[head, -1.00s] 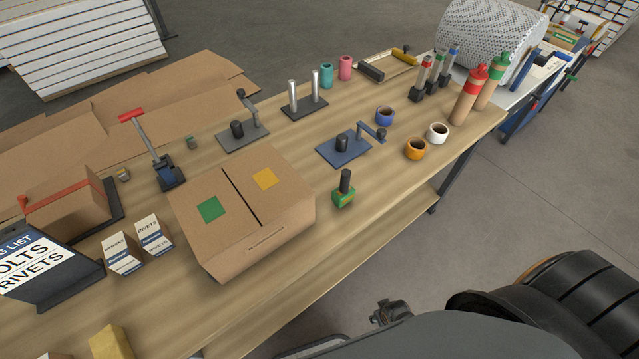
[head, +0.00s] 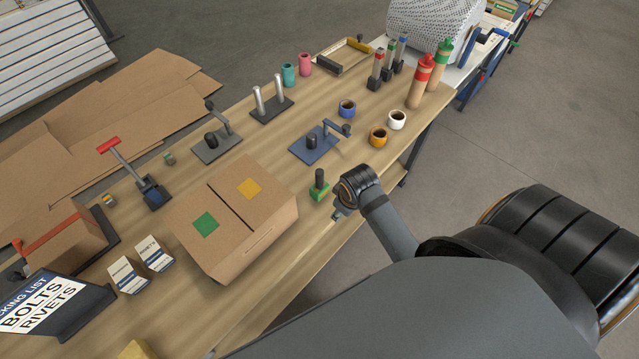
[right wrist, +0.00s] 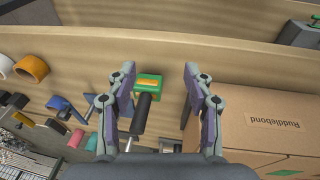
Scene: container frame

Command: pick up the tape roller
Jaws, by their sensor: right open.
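A small green block with a dark upright handle, which looks like the tape roller (head: 319,190), stands on the workbench to the right of a large cardboard box. In the right wrist view the tape roller (right wrist: 148,83) lies between the fingers, nearer the left one, with its black handle pointing down the picture. My right gripper (right wrist: 159,70) is open and empty. In the head view my right gripper (head: 340,212) is at the bench's front edge, just right of the tape roller. Contact between them is not visible. My left gripper is out of view.
The closed cardboard box (head: 228,222) stands close to the left of the tape roller. A blue plate with a crank (head: 314,148) is behind it. Orange (head: 379,137), white (head: 397,120) and blue (head: 347,109) tape rolls or cups stand further right. Bare bench lies around the tape roller.

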